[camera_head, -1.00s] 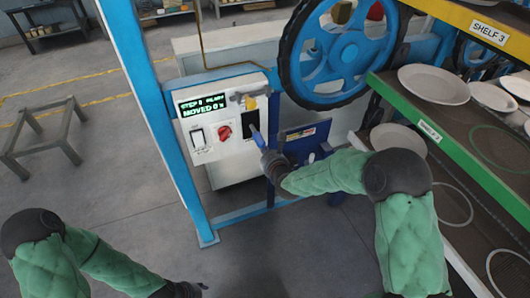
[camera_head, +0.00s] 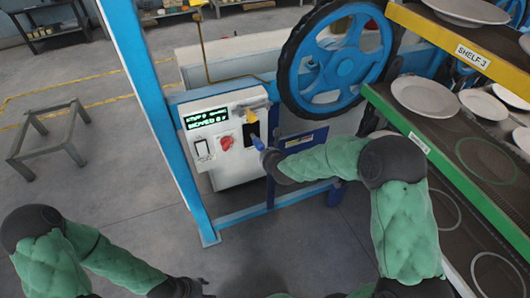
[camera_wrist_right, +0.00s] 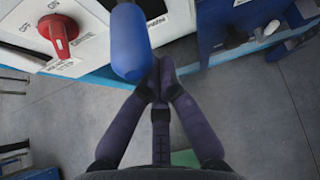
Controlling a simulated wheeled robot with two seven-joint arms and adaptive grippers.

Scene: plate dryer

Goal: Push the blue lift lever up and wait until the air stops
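The blue lift lever (camera_head: 257,142) sticks out from the dark slot on the white control panel (camera_head: 199,151). In the right wrist view its rounded blue handle (camera_wrist_right: 130,42) fills the upper middle. My right gripper (camera_wrist_right: 157,76) has its fingers drawn together, with the tips right beside the lower end of the handle; I cannot tell whether they touch it. In the head view my right gripper (camera_head: 268,156) is just below and right of the lever. My left gripper (camera_head: 188,288) is low at the bottom edge, away from the panel; its fingers are not clear.
The panel has a lit green display (camera_head: 208,118), a red knob (camera_head: 226,143) and a rocker switch (camera_head: 203,149). A large blue wheel (camera_head: 342,63) stands right of it. Shelves with plates (camera_head: 425,97) are at the right. The floor left is open around a low grey stand (camera_head: 48,140).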

